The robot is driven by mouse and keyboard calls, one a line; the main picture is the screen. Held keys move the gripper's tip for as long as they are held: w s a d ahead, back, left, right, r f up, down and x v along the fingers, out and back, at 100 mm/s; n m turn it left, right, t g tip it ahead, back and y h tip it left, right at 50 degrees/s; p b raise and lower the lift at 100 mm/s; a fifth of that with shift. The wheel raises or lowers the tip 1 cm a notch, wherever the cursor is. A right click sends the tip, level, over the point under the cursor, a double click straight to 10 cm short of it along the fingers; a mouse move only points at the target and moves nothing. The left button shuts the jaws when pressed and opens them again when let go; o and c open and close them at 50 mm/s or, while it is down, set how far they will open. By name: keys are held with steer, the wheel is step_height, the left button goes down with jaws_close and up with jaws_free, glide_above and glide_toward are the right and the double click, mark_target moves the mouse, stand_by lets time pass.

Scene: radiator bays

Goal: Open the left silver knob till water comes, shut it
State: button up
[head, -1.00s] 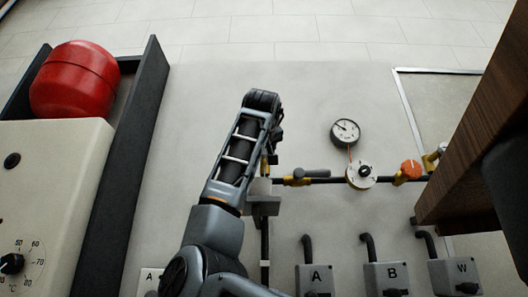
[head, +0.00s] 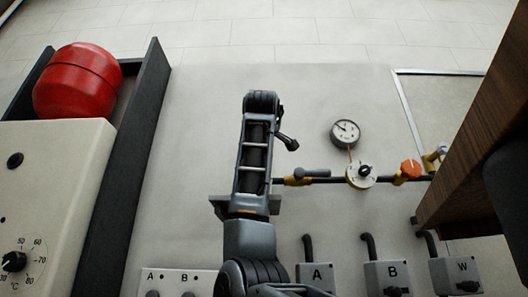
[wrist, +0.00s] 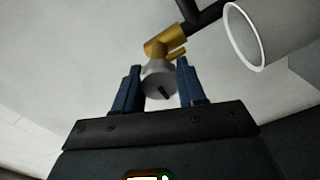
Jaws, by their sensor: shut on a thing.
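In the wrist view a round silver knob (wrist: 160,86) with a dark slot mark on its face sits on a brass valve fitting (wrist: 165,47). My gripper (wrist: 158,74) has its two blue fingers on either side of the knob, shut on it. No water shows in the wrist view. In the head view my arm hides the silver knob and my fingers.
A grey cylinder with a pale rim (wrist: 268,38) is close on the right in the wrist view. In the head view, a gauge (head: 345,133), an orange knob (head: 411,168) and a brown wooden panel (head: 480,130) stand right; a red tank (head: 77,82) is left.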

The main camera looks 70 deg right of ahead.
stand_by(0.3)
steer(key=o, duration=1)
steer(key=shift+a, duration=0.1)
steer(key=b+v, duration=0.2)
steer(key=v, duration=0.5)
steer(key=shift+s+a+b, duration=0.1)
steer(key=shift+a+b, duration=0.2)
